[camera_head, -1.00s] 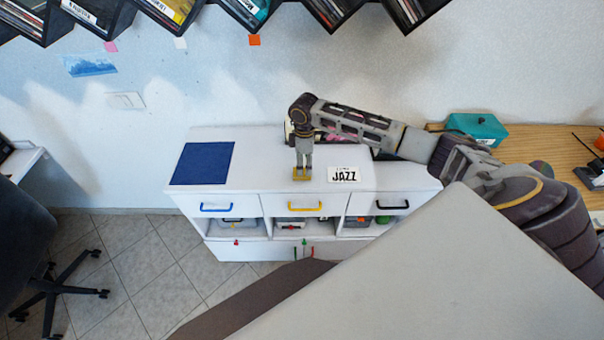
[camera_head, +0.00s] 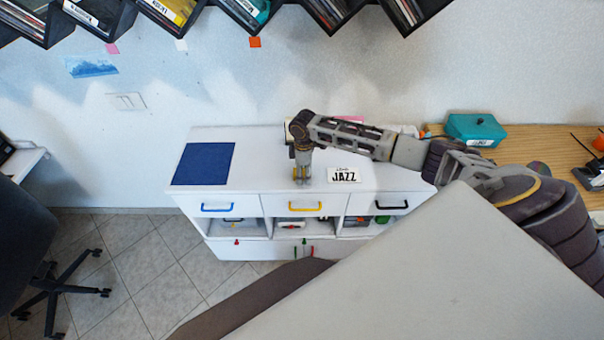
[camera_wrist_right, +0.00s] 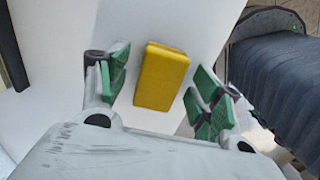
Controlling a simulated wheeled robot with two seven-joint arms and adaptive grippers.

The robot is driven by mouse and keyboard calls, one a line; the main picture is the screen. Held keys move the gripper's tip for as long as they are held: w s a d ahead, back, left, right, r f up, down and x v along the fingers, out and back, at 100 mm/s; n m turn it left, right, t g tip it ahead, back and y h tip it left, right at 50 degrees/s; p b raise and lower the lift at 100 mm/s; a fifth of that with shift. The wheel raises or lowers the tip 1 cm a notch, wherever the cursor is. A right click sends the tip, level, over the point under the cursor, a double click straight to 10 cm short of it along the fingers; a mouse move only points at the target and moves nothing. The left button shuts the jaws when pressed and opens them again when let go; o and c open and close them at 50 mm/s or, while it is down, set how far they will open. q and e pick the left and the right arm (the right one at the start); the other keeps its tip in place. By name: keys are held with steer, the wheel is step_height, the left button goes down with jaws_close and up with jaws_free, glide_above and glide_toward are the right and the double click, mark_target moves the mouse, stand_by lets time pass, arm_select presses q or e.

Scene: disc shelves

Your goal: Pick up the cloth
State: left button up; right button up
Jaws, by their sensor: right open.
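The cloth appears to be a small folded yellow pad (camera_wrist_right: 162,77), lying on the white cabinet top. In the right wrist view it sits between the two green-padded fingers of my right gripper (camera_wrist_right: 163,85), with gaps showing on both sides. In the head view my right gripper (camera_head: 301,178) points down over the cabinet top, just left of the JAZZ label, and mostly hides the yellow pad. My right gripper is open and holds nothing. My left gripper is not in view.
The white cabinet (camera_head: 260,175) bears a dark blue square (camera_head: 203,163) at left and a JAZZ label (camera_head: 344,175) close right of the gripper. Disc shelves (camera_head: 180,12) hang above. A teal box (camera_head: 475,128) stands on the wooden desk at right.

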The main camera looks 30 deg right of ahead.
steer(key=shift+f, duration=0.2)
stand_by(0.3)
steer(key=c, duration=1)
